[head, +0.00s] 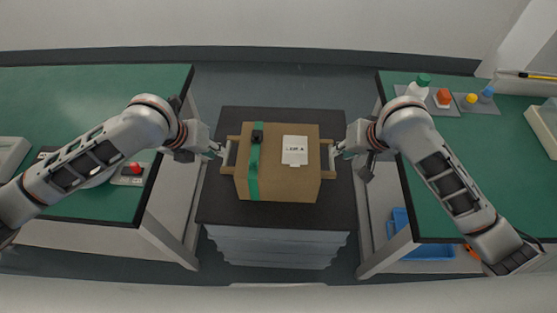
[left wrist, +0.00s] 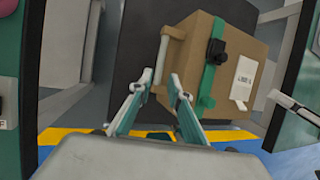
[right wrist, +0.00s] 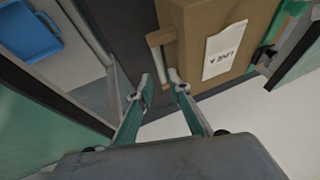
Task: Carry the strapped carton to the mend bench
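The brown carton (head: 278,165) with a green strap (head: 253,172), a black buckle (head: 257,136) and a white label (head: 294,151) sits on a dark-topped stand (head: 280,213). It has a bar handle on its left side (head: 229,155) and one on its right side (head: 331,158). My left gripper (head: 221,151) is open at the left handle; in the left wrist view, the handle (left wrist: 164,58) reaches between its fingertips. My right gripper (head: 337,152) is open at the right handle; in the right wrist view, that handle (right wrist: 158,58) reaches between its fingertips. Finger contact is unclear.
Green-topped benches stand left (head: 90,95) and right (head: 440,190) of the stand. The left one holds a red button box (head: 133,171). The right one holds a grey mat (head: 478,104) with small coloured items. A blue bin (head: 430,248) lies under the right bench.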

